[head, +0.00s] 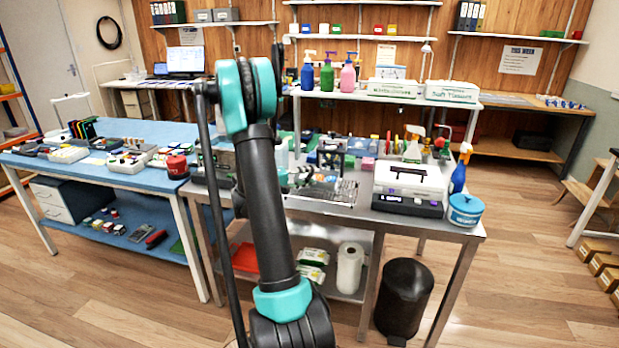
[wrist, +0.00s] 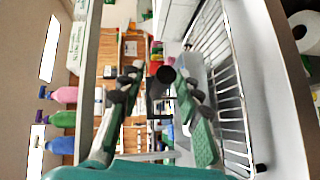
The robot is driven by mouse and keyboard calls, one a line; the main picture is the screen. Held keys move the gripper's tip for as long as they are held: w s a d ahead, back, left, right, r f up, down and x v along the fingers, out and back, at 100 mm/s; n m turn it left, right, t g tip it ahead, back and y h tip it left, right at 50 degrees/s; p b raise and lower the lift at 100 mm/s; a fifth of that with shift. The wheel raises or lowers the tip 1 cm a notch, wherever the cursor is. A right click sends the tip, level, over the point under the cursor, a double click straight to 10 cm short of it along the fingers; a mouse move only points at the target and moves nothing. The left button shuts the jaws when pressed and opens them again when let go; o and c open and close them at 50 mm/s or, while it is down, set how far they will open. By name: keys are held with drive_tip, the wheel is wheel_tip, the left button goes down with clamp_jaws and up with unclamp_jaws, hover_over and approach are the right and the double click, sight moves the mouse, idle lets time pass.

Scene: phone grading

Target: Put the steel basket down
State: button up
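The steel basket (head: 343,191) shows as a wire grid on the steel table, left of the white printer. In the wrist view its wire bars (wrist: 233,95) run down the right side, beside my gripper, above the grey table top. My gripper (wrist: 152,72) has its two dark fingers apart, with the background showing between them. The basket's bars lie to the right of the right finger, and I see no bar clearly between the fingers.
The white printer (head: 408,187) stands right of the basket, with a blue tub (head: 465,210) at the table's right end. Small tools and parts crowd the table behind. A paper roll (head: 350,268) stands on the lower shelf. A black bin (head: 404,298) stands in front.

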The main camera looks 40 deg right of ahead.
drive_tip(key=shift+r, duration=0.1)
drive_tip(key=shift+a, duration=0.3)
drive_tip(key=w+a+r, duration=0.1)
drive_tip(key=a+r, duration=0.1)
drive_tip(key=a, duration=0.9)
drive_tip(key=s+a+f+n+t+y, duration=0.1)
drive_tip(key=s+a+f+t+y, duration=0.1)
drive_tip(key=s+a+f+y, duration=0.2)
drive_tip(key=s+a+f+t+y, duration=0.1)
drive_tip(key=s+a+f+y, duration=0.3)
drive_tip(key=s+a+y, duration=0.3)
drive_tip(key=s+a+f+n+t+y, duration=0.1)
drive_tip(key=s+a+y, duration=0.4)
drive_tip(key=s+a, duration=0.5)
drive_tip(key=a+f+t, duration=0.1)
drive_tip(key=a+f, duration=0.1)
drive_tip(key=a, duration=0.3)
drive_tip(key=shift+f+n+t, duration=0.3)
drive_tip(key=shift+f, duration=0.1)
